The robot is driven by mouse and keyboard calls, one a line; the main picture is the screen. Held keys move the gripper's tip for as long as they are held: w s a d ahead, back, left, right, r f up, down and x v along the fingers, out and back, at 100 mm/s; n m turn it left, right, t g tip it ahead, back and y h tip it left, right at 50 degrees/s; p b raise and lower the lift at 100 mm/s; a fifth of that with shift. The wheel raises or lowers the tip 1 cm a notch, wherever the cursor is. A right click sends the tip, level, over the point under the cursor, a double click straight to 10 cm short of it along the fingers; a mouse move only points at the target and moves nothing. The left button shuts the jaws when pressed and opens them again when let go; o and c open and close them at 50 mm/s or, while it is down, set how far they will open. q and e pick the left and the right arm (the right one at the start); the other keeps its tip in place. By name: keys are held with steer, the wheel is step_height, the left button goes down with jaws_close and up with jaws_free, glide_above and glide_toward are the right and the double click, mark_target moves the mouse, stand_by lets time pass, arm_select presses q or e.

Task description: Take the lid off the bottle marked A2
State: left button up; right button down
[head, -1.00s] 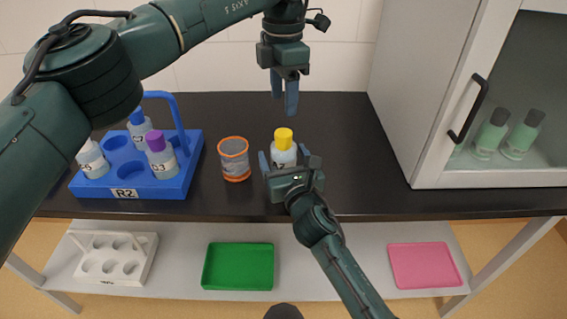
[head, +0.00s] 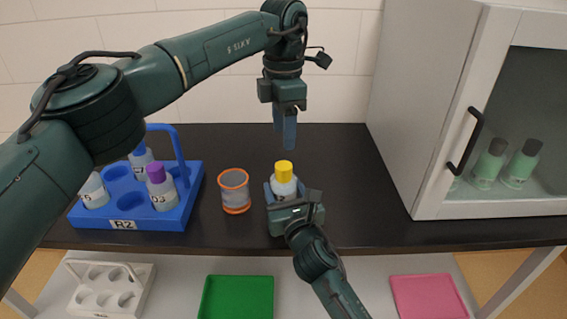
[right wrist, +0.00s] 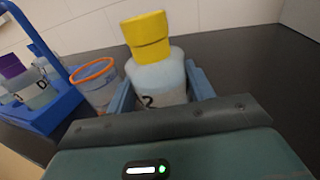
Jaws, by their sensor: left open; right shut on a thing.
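A white bottle (head: 285,187) with a yellow lid (head: 284,170) stands on the dark counter, right of the orange-rimmed cup. Its label is mostly hidden; a "2" shows on the bottle in the right wrist view (right wrist: 160,83), the rest of the mark does not. My right gripper (head: 283,194) is shut on the bottle body from the front, one finger on each side, below the lid. My left gripper (head: 285,136) hangs above and a little behind the lid, fingers pointing down, open and empty. The lid is on the bottle.
A blue rack (head: 124,223) marked R2 holds several bottles at the left. A grey cup (head: 235,191) with orange rims stands close left of the bottle. A white cabinet (head: 430,150) stands at the right. A white rack, green tray (head: 236,297) and pink tray (head: 428,296) lie below.

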mark_target(284, 165)
arm_select(q)
steer(key=m, duration=0.5)
steer(key=shift+m, duration=0.4)
steer(key=m, duration=1)
steer(key=shift+m, duration=0.3)
steer(key=m, duration=0.4)
steer(key=shift+m, duration=0.4)
steer(key=shift+f, duration=0.6)
step_height(284, 165, down, 7)
steer(key=shift+r, duration=0.1)
